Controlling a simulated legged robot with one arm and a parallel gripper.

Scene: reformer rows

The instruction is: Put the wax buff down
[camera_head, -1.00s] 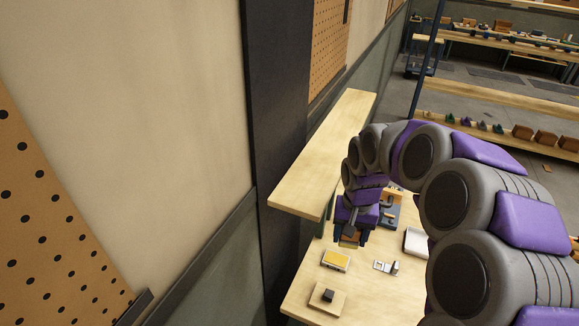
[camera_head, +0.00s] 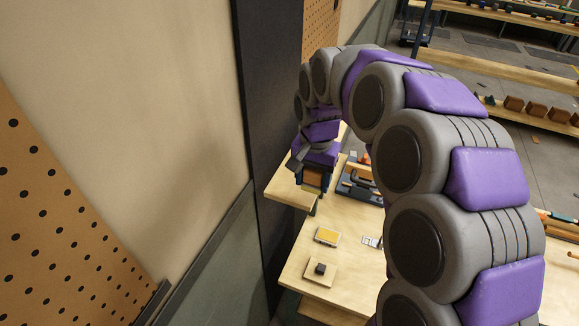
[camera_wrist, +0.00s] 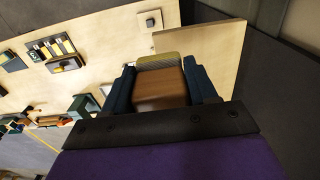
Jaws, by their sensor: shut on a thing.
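My gripper (camera_head: 311,184) is shut on the wax buff, a brown block (camera_head: 313,176) that shows between its dark blue fingers. In the wrist view the brown wax buff (camera_wrist: 160,88) has a yellowish-grey pad at its far end, and the fingers of my gripper (camera_wrist: 161,80) press on both sides. My gripper is over the near end of the raised wooden shelf (camera_head: 283,187) by the wall. I cannot tell whether the wax buff touches the shelf. In the wrist view the bare shelf (camera_wrist: 217,45) lies beyond and to the right of it.
The wooden bench (camera_head: 332,276) is lower, right of the shelf. On it are a yellow-topped block (camera_head: 327,236), a small board with a dark cube (camera_head: 320,269) and a grey-white piece (camera_head: 371,242). A dark tray (camera_wrist: 52,46) shows in the wrist view. The wall stands close at left.

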